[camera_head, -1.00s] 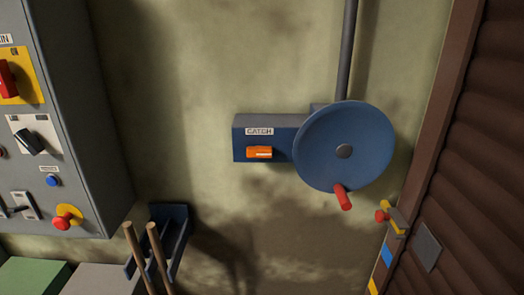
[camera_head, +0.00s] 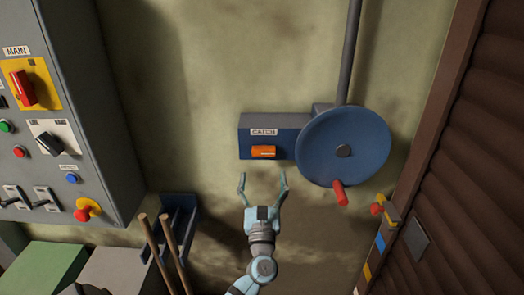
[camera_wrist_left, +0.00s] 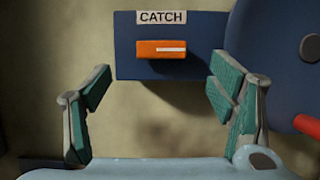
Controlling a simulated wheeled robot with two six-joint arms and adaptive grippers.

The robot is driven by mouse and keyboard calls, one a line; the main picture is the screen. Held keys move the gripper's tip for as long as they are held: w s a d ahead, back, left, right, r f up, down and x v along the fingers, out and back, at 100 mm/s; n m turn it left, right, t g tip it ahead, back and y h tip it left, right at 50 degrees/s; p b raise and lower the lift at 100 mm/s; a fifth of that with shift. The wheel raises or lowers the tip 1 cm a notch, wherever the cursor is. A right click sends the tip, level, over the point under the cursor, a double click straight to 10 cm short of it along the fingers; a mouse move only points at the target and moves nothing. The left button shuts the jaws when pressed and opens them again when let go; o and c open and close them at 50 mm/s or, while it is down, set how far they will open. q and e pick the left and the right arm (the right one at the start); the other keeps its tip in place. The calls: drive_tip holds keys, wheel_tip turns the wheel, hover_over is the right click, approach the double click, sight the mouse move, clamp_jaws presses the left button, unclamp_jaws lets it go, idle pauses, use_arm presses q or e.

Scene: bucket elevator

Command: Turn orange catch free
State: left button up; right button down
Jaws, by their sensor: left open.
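The orange catch (camera_head: 264,152) is a small block lying horizontal on a blue housing (camera_head: 247,138) on the wall, under a label reading CATCH. A white line on it points right in the left wrist view (camera_wrist_left: 160,49). My left gripper (camera_head: 263,182) is open and empty, just below the catch in the head view and apart from it. In the left wrist view its two fingers (camera_wrist_left: 161,100) stand to either side, with the catch ahead between and beyond them. My right gripper does not show.
A blue handwheel (camera_head: 343,125) with a red handle (camera_head: 339,192) sits right of the catch. A grey control cabinet (camera_head: 110,150) stands at left. Wooden handles (camera_head: 160,245) rise from a blue rack (camera_head: 180,212) at lower left. A red-knobbed latch (camera_head: 377,209) is at right.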

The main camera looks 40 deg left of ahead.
sight(263, 153)
use_arm(q)
drive_tip(key=x, duration=0.6)
drive_tip(key=shift+w+a+r+p, duration=0.1)
drive_tip(key=shift+r+p, duration=0.15)
drive_tip(key=shift+p, duration=0.1)
drive_tip(key=shift+w+a+r, duration=0.15)
drive_tip(key=shift+w+a, duration=0.15)
drive_tip(key=shift+w, duration=0.2)
drive_tip(key=shift+c, duration=0.4)
